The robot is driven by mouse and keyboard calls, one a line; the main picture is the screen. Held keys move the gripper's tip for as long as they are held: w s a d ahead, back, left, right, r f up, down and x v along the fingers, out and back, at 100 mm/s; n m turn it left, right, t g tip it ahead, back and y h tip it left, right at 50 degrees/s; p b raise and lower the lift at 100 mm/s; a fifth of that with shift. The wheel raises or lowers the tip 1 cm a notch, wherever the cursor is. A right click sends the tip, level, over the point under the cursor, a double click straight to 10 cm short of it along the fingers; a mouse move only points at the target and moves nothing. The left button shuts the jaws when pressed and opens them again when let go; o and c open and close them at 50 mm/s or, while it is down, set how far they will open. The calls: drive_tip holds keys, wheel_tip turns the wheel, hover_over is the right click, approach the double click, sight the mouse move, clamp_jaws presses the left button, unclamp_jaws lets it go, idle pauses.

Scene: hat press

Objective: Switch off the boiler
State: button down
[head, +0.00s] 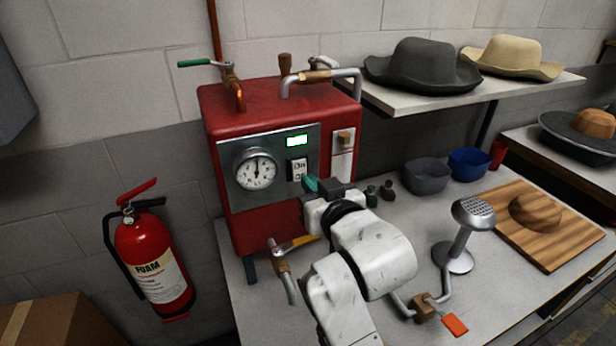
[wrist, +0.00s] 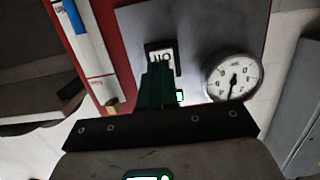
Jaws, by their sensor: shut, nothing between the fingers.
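The boiler is a red box (head: 262,95) with a grey front panel (head: 235,200). The panel has a black-and-white rocker switch (head: 298,170), a round dial gauge (head: 255,170) and a lit green display (head: 297,141). My gripper (head: 308,184) is shut and empty, with its green fingertips just below and right of the switch. In the wrist view the closed fingers (wrist: 157,82) overlap the edge of the switch (wrist: 161,50) and hide part of it. I cannot tell whether they touch it or which way it is set. The gauge (wrist: 232,77) shows beside them.
A green-handled valve (head: 194,63) and a wooden-handled pipe (head: 315,76) top the boiler. A brass valve with an orange lever (head: 290,245) is low in front. A steamer head (head: 473,212), bowls (head: 426,176) and a wooden hat block (head: 537,212) occupy the table at right.

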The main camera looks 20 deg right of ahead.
sight(299, 170)
drive_tip(key=shift+w+f, duration=0.2)
drive_tip(key=shift+w, duration=0.8)
drive_tip(key=t+b, duration=0.1)
drive_tip(key=b, duration=0.2)
drive_tip(key=f+t+b, duration=0.1)
drive_tip(key=b, duration=0.3)
drive_tip(key=shift+w+t, duration=0.3)
drive_tip(key=shift+w, duration=0.05)
drive_tip(key=shift+w+r+b, duration=0.1)
drive_tip(key=shift+b, duration=0.2)
